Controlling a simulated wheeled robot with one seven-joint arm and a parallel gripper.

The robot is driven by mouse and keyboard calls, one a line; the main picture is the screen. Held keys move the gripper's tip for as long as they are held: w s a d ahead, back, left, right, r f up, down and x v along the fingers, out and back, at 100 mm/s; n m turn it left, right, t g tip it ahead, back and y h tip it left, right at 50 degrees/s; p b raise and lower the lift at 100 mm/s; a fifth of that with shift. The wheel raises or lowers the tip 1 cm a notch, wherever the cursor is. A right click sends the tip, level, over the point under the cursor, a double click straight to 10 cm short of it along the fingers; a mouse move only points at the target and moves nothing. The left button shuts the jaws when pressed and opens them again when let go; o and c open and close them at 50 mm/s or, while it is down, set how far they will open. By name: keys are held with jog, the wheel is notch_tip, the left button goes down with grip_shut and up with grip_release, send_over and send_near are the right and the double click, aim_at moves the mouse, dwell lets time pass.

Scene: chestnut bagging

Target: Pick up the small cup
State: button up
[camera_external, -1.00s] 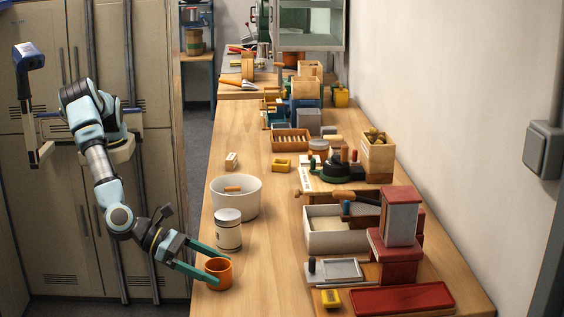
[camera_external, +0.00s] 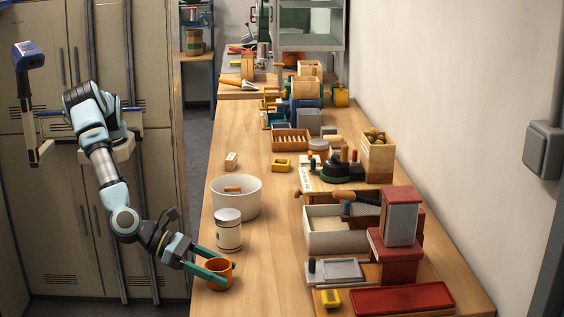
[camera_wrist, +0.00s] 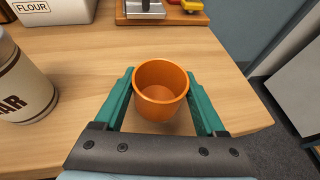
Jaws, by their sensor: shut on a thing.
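The small orange cup (camera_external: 218,281) is upright at the near left edge of the wooden table. In the wrist view the cup (camera_wrist: 160,98) sits between the two green fingers, its open mouth facing the camera and its inside empty. My gripper (camera_external: 230,272) is shut on the cup, one finger on each side of it; it also shows in the wrist view (camera_wrist: 160,75). The cup's base is close to the tabletop; I cannot tell whether it touches.
A white lidded jar (camera_external: 228,233) stands just behind the cup, with a white bowl (camera_external: 236,204) beyond it. A flour box (camera_wrist: 55,10) and a wooden board (camera_wrist: 160,20) lie farther off. The tabletop (camera_external: 270,260) right of the cup is clear.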

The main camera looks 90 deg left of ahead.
jog(key=shift+c, duration=1.1)
